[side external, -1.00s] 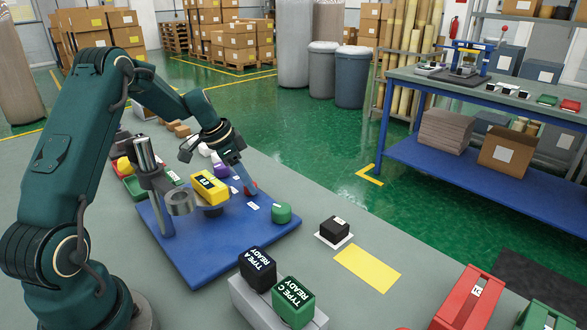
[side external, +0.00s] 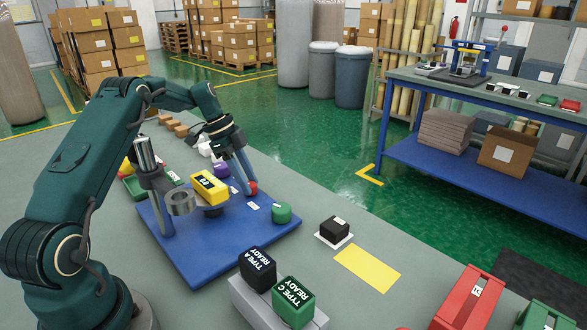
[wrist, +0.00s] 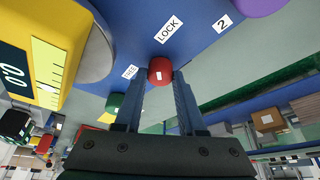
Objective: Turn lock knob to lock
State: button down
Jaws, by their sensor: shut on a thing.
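The red lock knob (side external: 251,188) stands on the blue base plate (side external: 190,262) near its far right edge. In the wrist view the red knob (wrist: 160,70) sits between my two fingertips. My gripper (side external: 246,187) is shut on it; in the wrist view my gripper (wrist: 160,74) has one finger on each side of the knob. A white "LOCK" label (wrist: 168,30) lies on the plate above the knob in the wrist view. A second small label (wrist: 130,72), probably "FREE", lies to the knob's left. A small white mark shows on the knob's face.
A yellow gauge block (side external: 210,186) and a metal ring holder (side external: 181,203) stand close by on the plate. A green knob (side external: 281,212) is nearby to the right, and a purple knob (side external: 221,170) is behind. A black block (side external: 334,229) lies farther right.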

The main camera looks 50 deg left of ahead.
dwell(0.4)
jog(key=c, duration=0.5)
grip_release()
jog(key=shift+v, duration=2.6)
jog(key=shift+d, duration=0.1)
